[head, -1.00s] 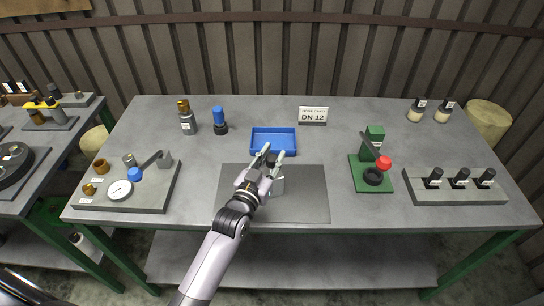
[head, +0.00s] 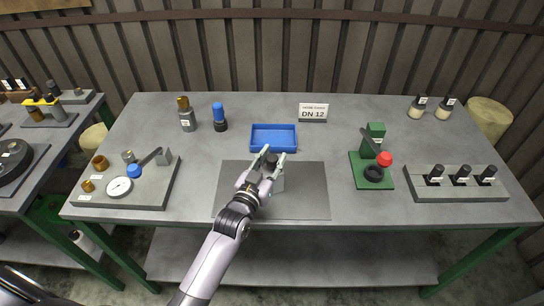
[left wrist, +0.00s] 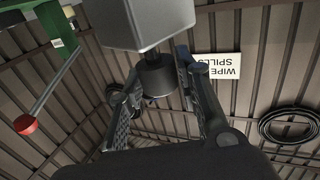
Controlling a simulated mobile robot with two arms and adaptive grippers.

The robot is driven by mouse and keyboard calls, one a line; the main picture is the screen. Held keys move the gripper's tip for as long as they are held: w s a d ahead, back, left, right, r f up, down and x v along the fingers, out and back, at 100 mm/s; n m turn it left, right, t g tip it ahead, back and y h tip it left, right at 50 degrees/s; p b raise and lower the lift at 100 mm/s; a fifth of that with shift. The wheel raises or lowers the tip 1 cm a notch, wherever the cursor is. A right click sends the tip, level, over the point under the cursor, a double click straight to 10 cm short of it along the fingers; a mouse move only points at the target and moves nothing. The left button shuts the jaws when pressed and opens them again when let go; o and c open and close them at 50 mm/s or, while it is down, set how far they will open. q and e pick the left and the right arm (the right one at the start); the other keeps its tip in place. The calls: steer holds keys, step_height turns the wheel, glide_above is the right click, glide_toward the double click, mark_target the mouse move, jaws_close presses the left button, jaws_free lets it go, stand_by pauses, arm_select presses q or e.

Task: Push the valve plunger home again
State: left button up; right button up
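A pale grey block (head: 279,183) stands on the dark mat (head: 308,196) at the front middle of the bench. A dark round plunger-like part (head: 271,161) shows by it, between the fingers of my left gripper (head: 274,159). In the left wrist view the grey block (left wrist: 147,22) is at the top, with the dark cylinder (left wrist: 156,75) sticking out of it. The fingers of my left gripper (left wrist: 158,88) stand apart on either side of this cylinder, with visible gaps. How far the plunger is in cannot be told. My right gripper is not in view.
A blue tray (head: 274,148) lies just behind my gripper. A green press with a red ball (head: 385,159) stands to the right, and a grey gauge plate (head: 150,198) to the left. The mat's right part is clear.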

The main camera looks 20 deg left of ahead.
arm_select(q)
steer(key=o, duration=0.3)
steer(key=shift+r, duration=0.15)
steer(key=shift+o, duration=0.2)
steer(key=s+a, duration=0.1)
steer(key=s, duration=1.1)
steer(key=shift+a, duration=0.2)
